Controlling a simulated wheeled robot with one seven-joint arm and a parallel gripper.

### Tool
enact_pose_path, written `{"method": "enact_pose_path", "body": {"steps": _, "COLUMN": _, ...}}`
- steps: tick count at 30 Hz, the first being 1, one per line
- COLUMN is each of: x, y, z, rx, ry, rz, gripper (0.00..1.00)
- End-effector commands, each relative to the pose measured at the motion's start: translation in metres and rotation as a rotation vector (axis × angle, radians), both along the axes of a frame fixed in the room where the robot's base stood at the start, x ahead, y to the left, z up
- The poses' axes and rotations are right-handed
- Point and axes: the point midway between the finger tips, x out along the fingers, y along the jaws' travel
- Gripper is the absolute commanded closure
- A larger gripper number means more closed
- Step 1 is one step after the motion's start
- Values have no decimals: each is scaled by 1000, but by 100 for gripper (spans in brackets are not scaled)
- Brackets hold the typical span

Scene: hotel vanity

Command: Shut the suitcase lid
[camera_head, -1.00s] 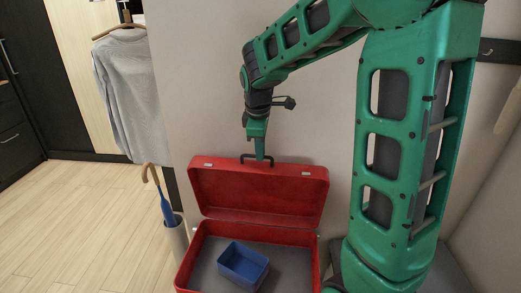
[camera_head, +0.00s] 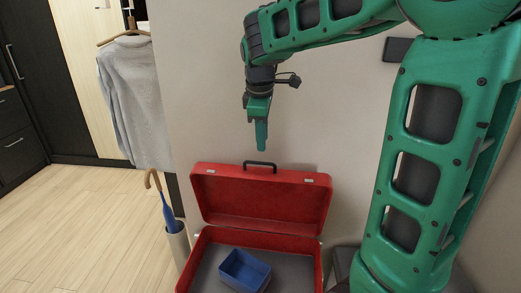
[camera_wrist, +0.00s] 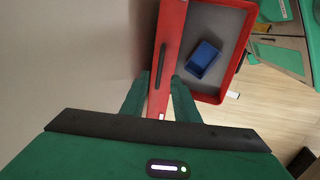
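The red suitcase stands open. Its lid (camera_head: 262,200) is raised and leans back near the wall, with a black handle (camera_head: 259,165) on its top edge. The grey-lined base (camera_head: 205,265) holds a blue box (camera_head: 245,268). My gripper (camera_head: 261,148) points down just above the handle in the head view, apart from the lid. In the wrist view my gripper (camera_wrist: 160,85) has its two fingers spread with nothing held. The lid's edge (camera_wrist: 170,55) runs between and beyond the fingers, and the handle (camera_wrist: 161,62) lies ahead of them.
An umbrella stand (camera_head: 178,243) with a blue umbrella is close at the suitcase's left. A grey sweater (camera_head: 135,100) hangs behind it. A plain wall (camera_head: 215,110) is behind the lid. The wooden floor (camera_head: 90,220) at left is clear.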

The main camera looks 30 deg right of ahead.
Motion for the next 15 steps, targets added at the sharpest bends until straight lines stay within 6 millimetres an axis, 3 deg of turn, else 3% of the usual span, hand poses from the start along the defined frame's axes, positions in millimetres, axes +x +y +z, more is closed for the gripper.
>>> {"method": "enact_pose_path", "body": {"steps": 6, "x": -4, "y": 3, "z": 19, "rx": 0, "ry": 0, "rz": 0, "gripper": 72}}
{"method": "enact_pose_path", "body": {"steps": 15, "x": -4, "y": 4, "z": 21, "rx": 0, "ry": 1, "rz": 0, "gripper": 72}}
